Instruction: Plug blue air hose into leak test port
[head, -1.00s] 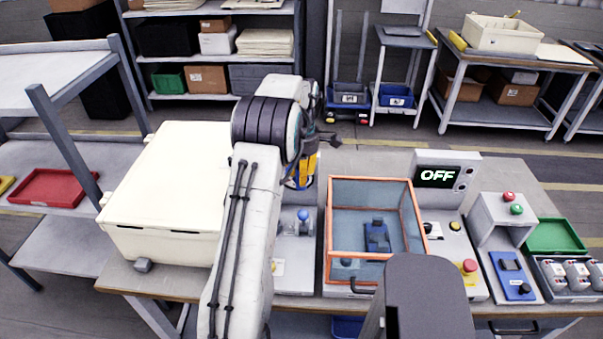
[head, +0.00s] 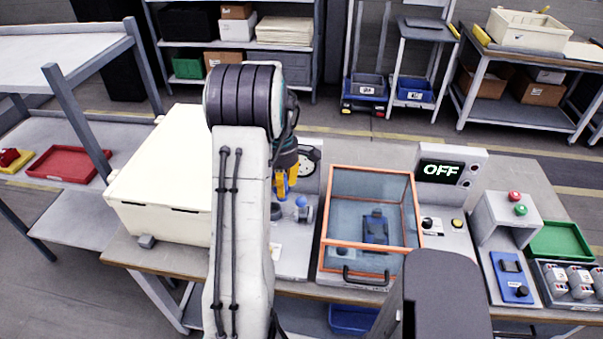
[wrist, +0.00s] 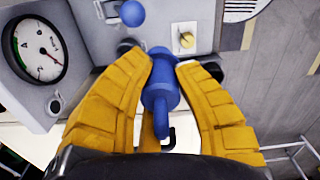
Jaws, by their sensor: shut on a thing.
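My gripper (wrist: 165,62) has yellow fingers closed on the blue hose fitting (wrist: 161,95) in the wrist view. The fitting's wide end is between the fingertips, and its narrow, bent end points towards the camera. In the head view my gripper (head: 285,186) hangs over the grey test station (head: 291,262), left of the clear box, mostly behind my arm. The held fitting cannot be made out there. A blue ball-topped knob (head: 301,202) stands on the station and shows at the top of the wrist view (wrist: 131,13). I cannot tell which part is the leak test port.
A dial gauge (head: 311,154) stands behind my gripper and shows at left in the wrist view (wrist: 36,50). A clear box with an orange frame (head: 371,247) is close on the right. A cream case (head: 165,185) is on the left. A display (head: 440,172) reads OFF.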

